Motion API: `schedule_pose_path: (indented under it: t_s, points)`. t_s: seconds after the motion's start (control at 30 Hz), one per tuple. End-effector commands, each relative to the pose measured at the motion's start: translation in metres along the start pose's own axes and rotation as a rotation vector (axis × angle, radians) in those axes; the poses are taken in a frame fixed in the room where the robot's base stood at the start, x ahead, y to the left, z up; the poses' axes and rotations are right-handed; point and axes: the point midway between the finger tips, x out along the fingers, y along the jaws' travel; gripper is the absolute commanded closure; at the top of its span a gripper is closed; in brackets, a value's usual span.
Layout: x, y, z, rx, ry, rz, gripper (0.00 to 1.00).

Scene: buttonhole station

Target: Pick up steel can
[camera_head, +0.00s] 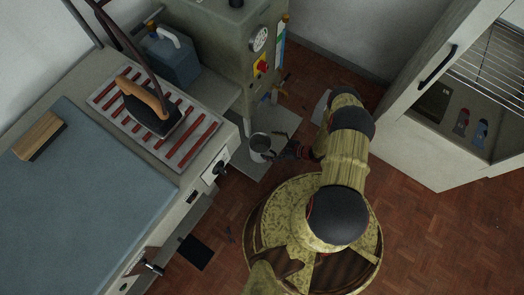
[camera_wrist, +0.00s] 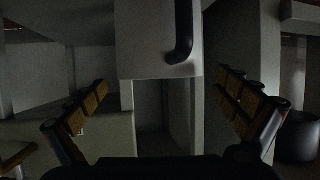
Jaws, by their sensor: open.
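The steel can (camera_head: 260,143), a light grey open-topped cylinder, stands upright on a low grey plate beside the ironing station in the head view. My gripper (camera_head: 283,151) is low down just right of the can; whether it touches the can is unclear. In the wrist view my gripper (camera_wrist: 162,82) has its two fingers spread wide, with nothing held between them. A dark cylinder (camera_wrist: 299,137) stands outside the right finger there; I cannot tell if it is the can.
The ironing table (camera_head: 100,190) with an iron (camera_head: 150,107) on a striped rest is at left. A grey machine (camera_head: 240,45) stands behind the can. A white cabinet (camera_head: 425,150) is at right. Brick-coloured floor (camera_head: 410,235) is clear at lower right.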

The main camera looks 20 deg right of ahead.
Motion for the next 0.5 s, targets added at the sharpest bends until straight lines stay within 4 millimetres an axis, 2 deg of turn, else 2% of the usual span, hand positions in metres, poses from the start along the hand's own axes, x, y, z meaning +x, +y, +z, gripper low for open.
schedule_pose_path:
  t_s: [0.03, 0.2, 0.33, 0.5]
  points:
    - [0.01, -0.001, 0.002, -0.002, 0.0, -0.004, 0.0]
    - [0.033, -0.001, 0.002, -0.001, -0.001, -0.004, 0.0]
    - [0.04, 0.0, 0.001, 0.0, -0.002, -0.002, 0.0]
    - [0.041, 0.0, 0.0, 0.001, -0.002, -0.001, 0.0]
